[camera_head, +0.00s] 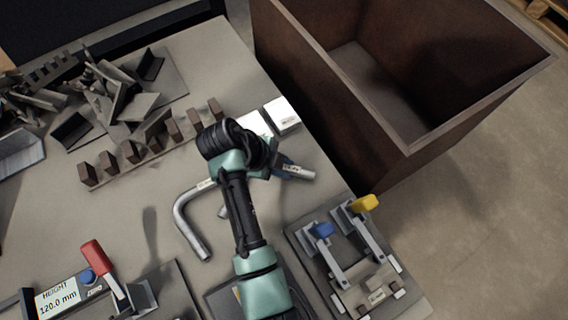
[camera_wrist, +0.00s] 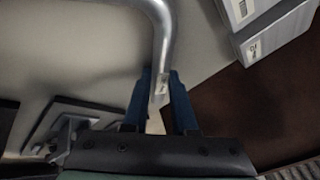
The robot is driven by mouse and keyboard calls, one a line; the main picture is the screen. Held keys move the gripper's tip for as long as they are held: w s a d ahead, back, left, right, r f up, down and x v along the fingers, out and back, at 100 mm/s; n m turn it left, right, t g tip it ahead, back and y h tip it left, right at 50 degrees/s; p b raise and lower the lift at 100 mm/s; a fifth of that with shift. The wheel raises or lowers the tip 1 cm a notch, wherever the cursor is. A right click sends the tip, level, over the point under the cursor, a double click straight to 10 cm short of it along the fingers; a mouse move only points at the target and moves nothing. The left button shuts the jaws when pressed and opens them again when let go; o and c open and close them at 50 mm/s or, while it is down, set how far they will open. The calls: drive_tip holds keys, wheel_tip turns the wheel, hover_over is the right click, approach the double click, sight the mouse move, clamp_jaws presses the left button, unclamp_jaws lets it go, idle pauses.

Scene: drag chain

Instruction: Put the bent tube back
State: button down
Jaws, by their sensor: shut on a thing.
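My gripper (camera_head: 280,168), with blue fingers, is over the right part of the table and partly hidden by my arm. In the wrist view the held tube (camera_wrist: 164,50) runs up from between the fingers (camera_wrist: 160,82) and bends left at the top. My arm hides its middle in the head view. A clamp fixture (camera_head: 345,262) with blue and yellow handles stands at the lower right.
A row of brown blocks on a strip (camera_head: 150,152) and a heap of dark brackets (camera_head: 118,98) lie at the upper left. White boxes (camera_head: 282,113) sit near the table edge. A large brown bin (camera_head: 408,140) stands beyond it. A red-handled height unit (camera_head: 100,262) is lower left.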

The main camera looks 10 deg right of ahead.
drive_tip(key=c, duration=0.7)
unclamp_jaws()
drive_tip(key=shift+o, duration=0.3)
drive_tip(key=shift+s+f, duration=0.1)
drive_tip(key=w+p+v, duration=0.1)
drive_tip(key=p+v, duration=0.5)
drive_tip(key=v, duration=0.7)
drive_tip(key=shift+s+r, duration=0.25)
drive_tip(key=shift+s, duration=0.1)
